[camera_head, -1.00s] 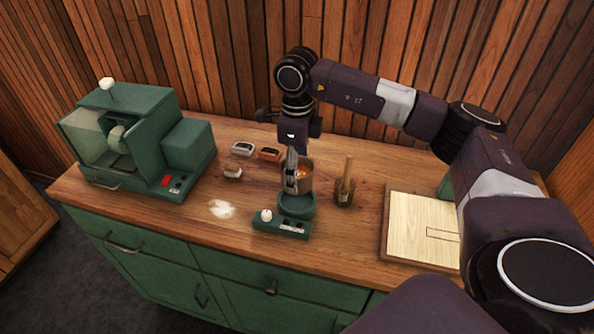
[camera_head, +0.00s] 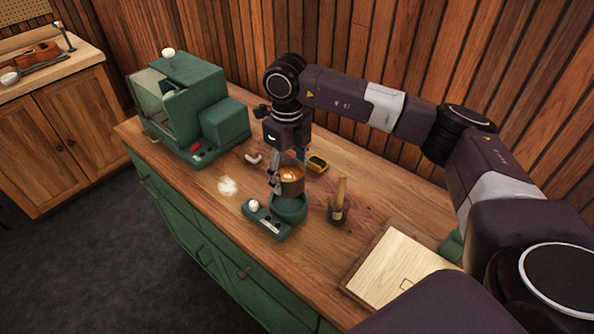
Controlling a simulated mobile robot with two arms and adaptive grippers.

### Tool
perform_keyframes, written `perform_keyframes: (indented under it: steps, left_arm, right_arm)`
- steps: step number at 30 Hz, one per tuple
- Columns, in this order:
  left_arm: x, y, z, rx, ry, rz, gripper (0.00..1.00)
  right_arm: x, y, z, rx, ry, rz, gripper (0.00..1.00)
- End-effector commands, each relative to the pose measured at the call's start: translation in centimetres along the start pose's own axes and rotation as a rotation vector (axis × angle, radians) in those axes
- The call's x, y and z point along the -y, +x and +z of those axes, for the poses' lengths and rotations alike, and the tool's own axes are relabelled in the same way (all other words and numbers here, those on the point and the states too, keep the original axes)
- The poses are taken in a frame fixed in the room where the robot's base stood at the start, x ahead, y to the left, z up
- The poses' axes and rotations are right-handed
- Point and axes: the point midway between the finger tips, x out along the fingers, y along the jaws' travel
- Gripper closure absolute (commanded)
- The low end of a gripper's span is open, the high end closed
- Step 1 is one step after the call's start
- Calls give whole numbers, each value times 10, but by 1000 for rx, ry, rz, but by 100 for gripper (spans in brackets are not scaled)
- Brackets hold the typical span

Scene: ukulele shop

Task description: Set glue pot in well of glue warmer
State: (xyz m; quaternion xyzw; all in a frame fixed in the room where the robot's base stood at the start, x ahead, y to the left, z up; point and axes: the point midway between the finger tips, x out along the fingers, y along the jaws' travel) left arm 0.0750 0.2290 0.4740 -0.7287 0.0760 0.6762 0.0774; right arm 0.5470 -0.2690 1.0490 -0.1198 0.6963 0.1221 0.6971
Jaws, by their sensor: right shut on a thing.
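The glue pot (camera_head: 292,183) is a small metal pot with orange-brown glue inside. My right gripper (camera_head: 275,180) is shut on its left side and holds it upright. The pot is over the round well of the green glue warmer (camera_head: 289,208); I cannot tell whether it rests in the well or hangs just above it. The warmer's base, with a white knob (camera_head: 253,205) and a small panel, extends to the front left. The inside of the well is hidden by the pot. My left gripper is not in view.
A jar with a brush (camera_head: 338,200) stands right of the warmer. A wooden board (camera_head: 398,265) lies at the right. A green machine (camera_head: 190,110) stands at the back left. The counter's front left is clear.

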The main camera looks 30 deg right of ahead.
Motion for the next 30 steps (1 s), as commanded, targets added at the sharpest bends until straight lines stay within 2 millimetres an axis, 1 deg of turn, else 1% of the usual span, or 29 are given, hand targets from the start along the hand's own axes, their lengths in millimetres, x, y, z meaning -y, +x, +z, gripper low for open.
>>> perform_keyframes:
  steps: [1,3,6,10,17,23,30]
  left_arm:
    - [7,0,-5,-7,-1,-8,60]
    - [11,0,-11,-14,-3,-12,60]
    - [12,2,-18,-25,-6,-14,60]
    - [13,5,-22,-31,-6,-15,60]
    - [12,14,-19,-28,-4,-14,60]
    - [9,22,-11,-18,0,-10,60]
    - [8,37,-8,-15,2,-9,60]
  right_arm:
    - [-1,0,1,1,5,0,77]
    - [-1,1,1,1,8,0,77]
    - [-1,3,1,1,9,0,77]
    - [-1,9,1,1,9,0,77]
    - [-1,25,1,1,9,-1,77]
    - [0,41,1,1,9,-1,77]
    - [-1,60,1,2,8,0,77]
